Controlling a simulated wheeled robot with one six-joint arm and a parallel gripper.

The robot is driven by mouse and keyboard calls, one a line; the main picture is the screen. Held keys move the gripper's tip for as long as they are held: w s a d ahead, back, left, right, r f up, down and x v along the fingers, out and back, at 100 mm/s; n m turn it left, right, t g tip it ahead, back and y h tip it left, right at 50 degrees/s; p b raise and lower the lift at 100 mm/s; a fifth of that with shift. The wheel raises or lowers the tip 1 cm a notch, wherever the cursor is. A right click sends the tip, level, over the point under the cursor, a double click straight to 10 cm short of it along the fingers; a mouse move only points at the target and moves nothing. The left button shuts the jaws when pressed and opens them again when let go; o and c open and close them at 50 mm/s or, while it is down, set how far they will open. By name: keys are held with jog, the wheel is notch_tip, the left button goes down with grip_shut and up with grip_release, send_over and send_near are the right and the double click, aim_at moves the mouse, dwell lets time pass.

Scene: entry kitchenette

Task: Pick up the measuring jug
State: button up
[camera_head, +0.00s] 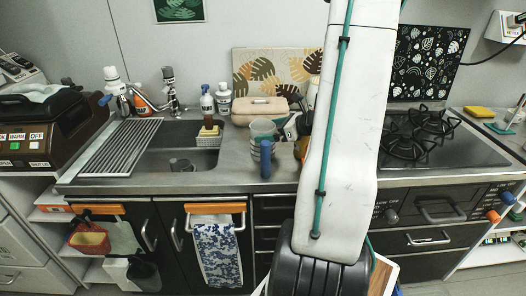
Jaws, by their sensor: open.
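The measuring jug (262,133) looks like a pale, see-through vessel with a blue handle (265,158) facing me. It stands upright on the counter, just right of the sink. My gripper (291,127) shows only in part, at the left edge of my white arm, close to the right of the jug. The arm hides most of it. It is open, and the jug is not between its jaws as far as I can see. I cannot tell whether it touches the jug.
The sink (180,160), with a drying rack (118,147), lies to the left. A black hob (450,148) lies to the right. My arm hides the counter between jug and hob, where something orange shows partly.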

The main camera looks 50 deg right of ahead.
aim_at(263, 130)
jog(key=x, duration=0.3)
jog(key=shift+w+f, duration=0.1)
jog(key=shift+w, duration=0.1)
jog(key=c, duration=1.5)
jog(key=shift+c, duration=0.2)
